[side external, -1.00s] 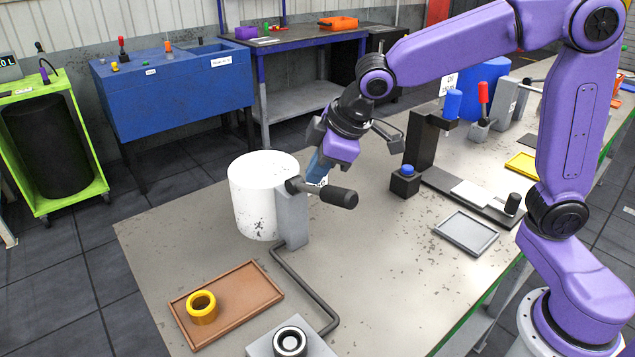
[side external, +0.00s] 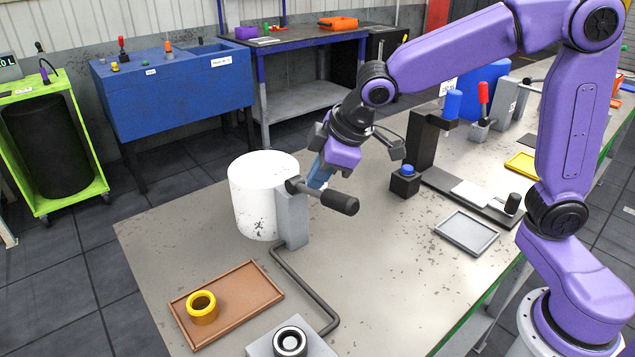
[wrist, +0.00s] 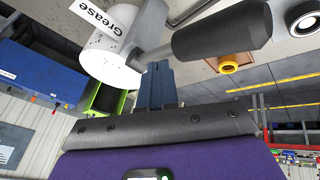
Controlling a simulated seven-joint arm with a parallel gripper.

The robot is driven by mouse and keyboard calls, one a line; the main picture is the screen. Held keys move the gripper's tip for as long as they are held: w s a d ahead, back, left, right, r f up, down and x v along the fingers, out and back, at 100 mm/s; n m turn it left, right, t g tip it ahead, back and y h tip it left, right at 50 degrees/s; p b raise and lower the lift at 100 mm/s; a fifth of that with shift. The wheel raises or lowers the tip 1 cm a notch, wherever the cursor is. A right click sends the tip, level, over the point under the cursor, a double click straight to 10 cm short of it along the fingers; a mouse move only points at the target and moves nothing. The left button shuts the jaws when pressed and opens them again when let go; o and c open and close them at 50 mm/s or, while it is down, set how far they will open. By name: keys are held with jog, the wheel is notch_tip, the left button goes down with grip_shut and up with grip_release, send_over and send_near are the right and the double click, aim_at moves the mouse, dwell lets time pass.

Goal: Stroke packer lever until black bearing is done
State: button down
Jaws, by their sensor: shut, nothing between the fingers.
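The white grease packer (side external: 262,200) stands on the bench, and its "Grease" label shows in the wrist view (wrist: 112,62). Its lever with a black handle (side external: 338,202) points right and slightly down from the grey post (side external: 292,218). The black bearing (side external: 290,341) sits on a grey block (side external: 262,349) at the front edge, joined to the packer by a dark pipe (side external: 308,290). My gripper (side external: 318,180) is shut and empty, right beside and behind the lever. The wrist view shows its closed blue fingers (wrist: 158,72) by the lever shaft; contact cannot be told.
A brown tray (side external: 262,283) with a yellow bearing (side external: 202,308) lies at front left. A black button box (side external: 405,183), a black stand (side external: 421,150) and a grey tray (side external: 467,233) are to the right.

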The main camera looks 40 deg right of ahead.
jog(key=shift+s+f, duration=0.25)
jog(key=shift+f, duration=0.4)
jog(key=shift+s+f, duration=0.2)
jog(key=shift+f, duration=0.45)
dwell(1.4)
jog(key=shift+r, duration=0.15)
jog(key=shift+w+r, duration=0.3)
jog(key=shift+r, duration=0.5)
jog(key=shift+w+r, duration=0.3)
jog(key=shift+r, duration=0.5)
jog(key=shift+w+r, duration=0.3)
jog(key=shift+r, duration=0.5)
jog(key=shift+w+r, duration=0.25)
jog(key=shift+r, duration=0.55)
jog(key=shift+w+r, duration=0.3)
jog(key=shift+r, duration=0.5)
jog(key=shift+w+r, duration=0.25)
jog(key=shift+r, duration=0.55)
jog(key=shift+r, duration=0.1)
